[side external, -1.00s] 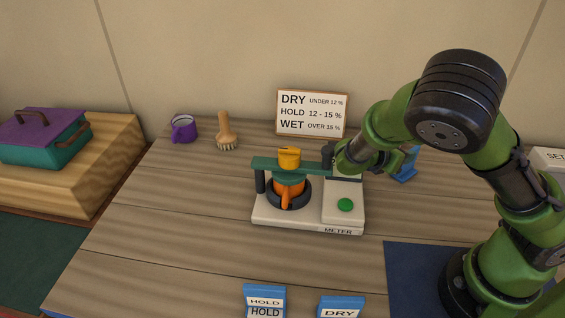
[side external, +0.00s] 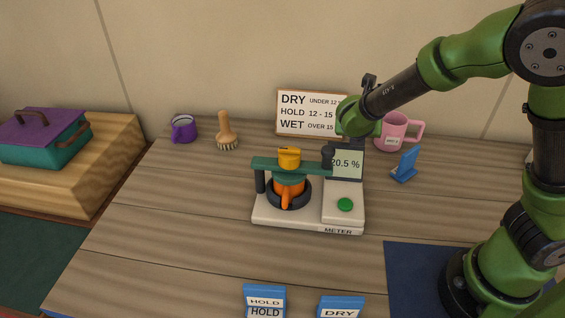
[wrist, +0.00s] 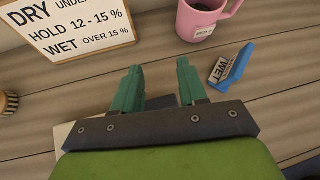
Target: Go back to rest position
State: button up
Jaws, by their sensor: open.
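My gripper (wrist: 158,88) shows in the wrist view with its two green fingers apart and nothing between them. In the side external view my arm's wrist end is raised behind the meter, in front of the sign's right edge, and the fingers are hard to make out there. The meter (side external: 290,218) stands on the table with its display (side external: 346,163) reading 20.5 %.
A pink mug (side external: 392,132) and a blue WET stand (side external: 404,166) are right of the meter. A sign (side external: 285,120), brush (side external: 226,130) and purple mug (side external: 183,130) are at the back. HOLD (side external: 265,300) and DRY (side external: 341,305) stands are in front.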

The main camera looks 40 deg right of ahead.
jog(key=w+a+r+n+t+y, duration=0.1)
jog(key=n+y, duration=0.1)
jog(key=n, duration=0.1)
jog(key=w+a+r+n+t+y, duration=0.1)
jog(key=a+r+n+y, duration=0.1)
jog(key=n, duration=0.2)
jog(key=w+a+r+n+t+y, duration=0.1)
jog(key=a+r+n+t+y, duration=0.1)
jog(key=n, duration=0.2)
jog(key=s+a+r+n+y, duration=0.3)
jog(key=s+r+n+y, duration=0.15)
jog(key=n, duration=0.55)
jog(key=s+a+r+n+y, duration=0.3)
jog(key=s+r+n, duration=0.25)
jog(key=n, duration=0.55)
jog(key=s+d+f+n+g+h, duration=0.2)
jog(key=s+n+h, duration=0.1)
jog(key=s+n, duration=0.6)
jog(key=shift+s+d+f+n, duration=0.2)
jog(key=shift+s+d+n, duration=0.1)
jog(key=shift+s+d, duration=0.1)
